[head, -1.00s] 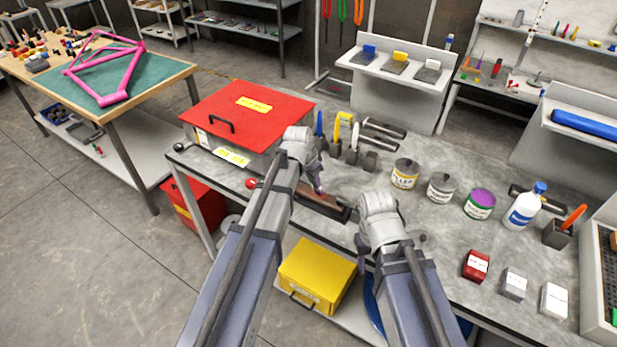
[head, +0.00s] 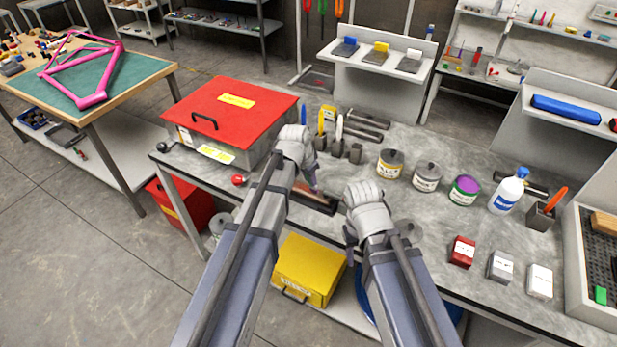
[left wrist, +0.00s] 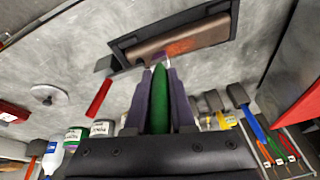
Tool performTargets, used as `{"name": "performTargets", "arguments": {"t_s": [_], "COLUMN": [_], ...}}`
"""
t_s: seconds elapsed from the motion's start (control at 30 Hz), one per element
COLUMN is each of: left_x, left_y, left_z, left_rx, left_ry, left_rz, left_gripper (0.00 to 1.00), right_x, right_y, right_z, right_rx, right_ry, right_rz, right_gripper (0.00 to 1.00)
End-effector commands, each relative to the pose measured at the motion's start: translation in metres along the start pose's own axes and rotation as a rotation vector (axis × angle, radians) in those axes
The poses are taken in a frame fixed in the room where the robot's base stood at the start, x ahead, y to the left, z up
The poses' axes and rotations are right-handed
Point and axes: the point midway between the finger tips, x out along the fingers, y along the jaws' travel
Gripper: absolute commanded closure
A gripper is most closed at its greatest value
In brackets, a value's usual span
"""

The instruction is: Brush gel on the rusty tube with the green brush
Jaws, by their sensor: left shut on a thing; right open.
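The rusty tube (left wrist: 180,45) is brown with an orange-red patch. It lies in a long black tray (left wrist: 228,20) on the grey bench, and also shows partly in the head view (head: 308,190). My left gripper (left wrist: 160,80) is shut on the green brush (left wrist: 160,100), whose pale purplish tip points at the tube's near edge. I cannot tell if the tip touches it. In the head view my left gripper (head: 312,183) is over the tray and its arm hides part of it. My right gripper (head: 349,250) is open, near the bench's front edge.
A red-lidded box (head: 225,110) stands left of the tray. Upright tools stand behind it. Several cans (head: 426,176), a white bottle (head: 508,190) and small boxes (head: 461,250) stand to the right. A red-handled thing (left wrist: 98,98) lies near the tray in the left wrist view.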

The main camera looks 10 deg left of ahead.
Motion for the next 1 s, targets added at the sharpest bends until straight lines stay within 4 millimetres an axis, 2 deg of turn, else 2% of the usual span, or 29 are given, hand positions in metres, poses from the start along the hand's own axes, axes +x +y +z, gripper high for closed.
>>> {"name": "performTargets", "arguments": {"t_s": [0.43, 0.77, 1.0], "left_x": [-0.002, -0.002, -0.001], "left_y": [-0.03, -0.036, -0.053], "left_z": [0.007, 0.009, 0.013], "left_rx": [-0.003, -0.001, -0.002], "left_ry": [0.0, 0.0, -0.001], "left_rz": [0.0, 0.0, -0.001], "left_gripper": [1.0, 1.0, 1.0], "right_x": [-0.002, -0.002, -0.001], "right_y": [0.0, 0.0, 0.0], "right_z": [0.0, 0.0, 0.0], "right_rx": [0.0, 0.0, 0.0], "right_ry": [0.0, 0.0, 0.0], "right_rz": [0.0, 0.0, 0.0], "right_gripper": [0.5, 0.5, 0.5]}}
